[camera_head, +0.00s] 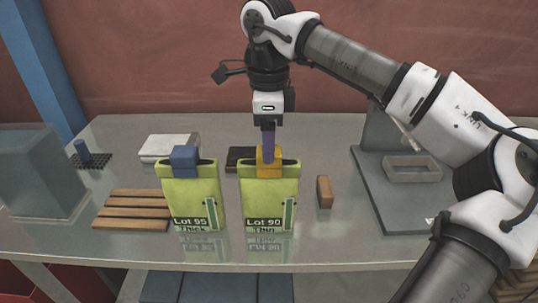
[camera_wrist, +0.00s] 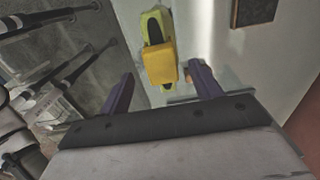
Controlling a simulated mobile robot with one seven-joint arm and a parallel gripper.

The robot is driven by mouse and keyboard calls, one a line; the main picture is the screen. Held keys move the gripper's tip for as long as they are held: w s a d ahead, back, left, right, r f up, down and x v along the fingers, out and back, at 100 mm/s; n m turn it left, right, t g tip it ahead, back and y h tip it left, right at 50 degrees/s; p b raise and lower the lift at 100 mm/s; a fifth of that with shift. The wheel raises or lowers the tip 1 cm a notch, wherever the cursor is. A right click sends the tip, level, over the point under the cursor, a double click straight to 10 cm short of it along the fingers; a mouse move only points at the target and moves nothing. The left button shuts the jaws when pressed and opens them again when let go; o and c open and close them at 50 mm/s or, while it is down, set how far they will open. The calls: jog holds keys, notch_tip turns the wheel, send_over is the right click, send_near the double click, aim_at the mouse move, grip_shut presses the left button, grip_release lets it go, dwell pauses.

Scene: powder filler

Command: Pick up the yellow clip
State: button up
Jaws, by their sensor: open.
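The yellow clip (camera_head: 268,155) sits on the top edge of a green bag (camera_head: 270,200) labelled "Lot 90 Thin". In the wrist view the yellow clip (camera_wrist: 160,64) lies between my two purple fingers, nearer the right one, with the bag top (camera_wrist: 152,25) around and behind it. My gripper (camera_head: 268,145) points straight down at the clip, and one finger overlaps it in the head view. The jaws (camera_wrist: 162,80) are open on either side of the clip. I cannot tell whether a finger touches it.
A second green bag (camera_head: 190,203), "Lot 95 Thick", with a blue clip (camera_head: 185,158) stands to the left. A wooden slatted rack (camera_head: 132,208), a clear box (camera_head: 40,172) and a small brown block (camera_head: 324,191) are on the table. A grey stand with a tray (camera_head: 411,169) is at right.

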jog(key=shift+w+f+p, duration=0.1)
jog(key=shift+f+p, duration=0.95)
jog(key=shift+f, duration=1.6)
jog(key=c, duration=1)
jog(key=shift+c, duration=0.2)
jog(key=shift+r, duration=0.15)
notch_tip(320, 180, up, 20)
